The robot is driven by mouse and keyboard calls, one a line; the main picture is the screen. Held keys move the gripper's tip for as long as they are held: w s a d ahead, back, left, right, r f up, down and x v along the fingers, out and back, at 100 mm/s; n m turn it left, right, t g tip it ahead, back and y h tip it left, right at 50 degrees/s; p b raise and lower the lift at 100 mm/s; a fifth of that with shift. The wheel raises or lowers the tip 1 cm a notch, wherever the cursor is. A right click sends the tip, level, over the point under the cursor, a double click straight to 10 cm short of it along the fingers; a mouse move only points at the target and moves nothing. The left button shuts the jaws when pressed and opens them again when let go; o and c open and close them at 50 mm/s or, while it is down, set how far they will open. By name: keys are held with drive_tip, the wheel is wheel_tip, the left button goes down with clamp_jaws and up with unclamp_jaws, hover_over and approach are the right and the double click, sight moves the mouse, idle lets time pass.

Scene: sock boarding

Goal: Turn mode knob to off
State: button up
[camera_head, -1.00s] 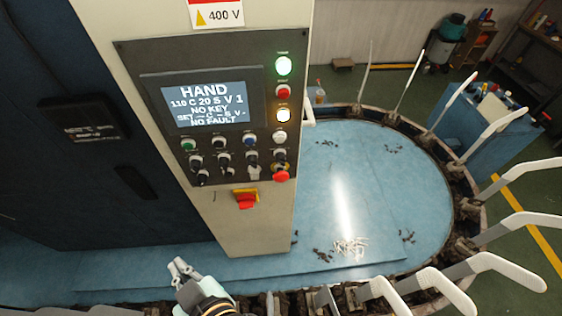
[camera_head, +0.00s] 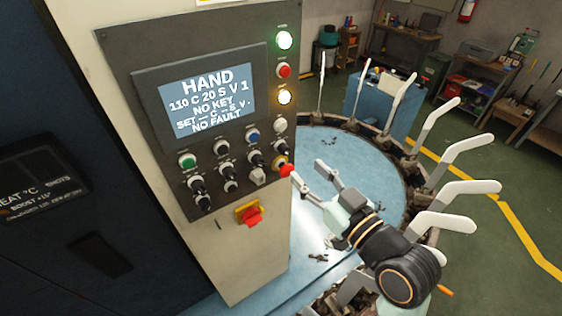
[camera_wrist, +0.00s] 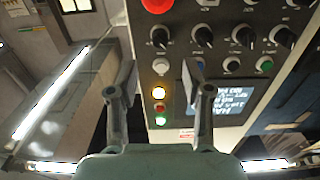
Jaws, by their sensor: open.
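The control panel (camera_head: 185,120) carries rows of black knobs (camera_head: 226,170) below a screen that reads HAND, NO KEY and NO FAULT. Knob labels are too small to read, so I cannot tell which one is the mode knob. In the wrist view, a row of black knobs (camera_wrist: 203,37) crosses the upper part. My gripper (camera_head: 312,182) is open and empty, just right of the panel's lower right corner. In the wrist view, my gripper (camera_wrist: 158,68) shows its fingers spread in front of the panel's button column. No contact with a knob is visible.
A red mushroom button (camera_head: 286,170) juts out at the panel's lower right, close to my fingertips. A red-and-yellow switch (camera_head: 249,214) sits below. White sock forms (camera_head: 445,225) ring the blue round table (camera_head: 370,165) on the right.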

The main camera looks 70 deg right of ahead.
sight(288, 153)
drive_tip(key=p+x, duration=0.1)
drive_tip(key=x, duration=0.6)
drive_tip(key=shift+w+d, duration=0.2)
drive_tip(key=shift+c, duration=0.2)
clamp_jaws()
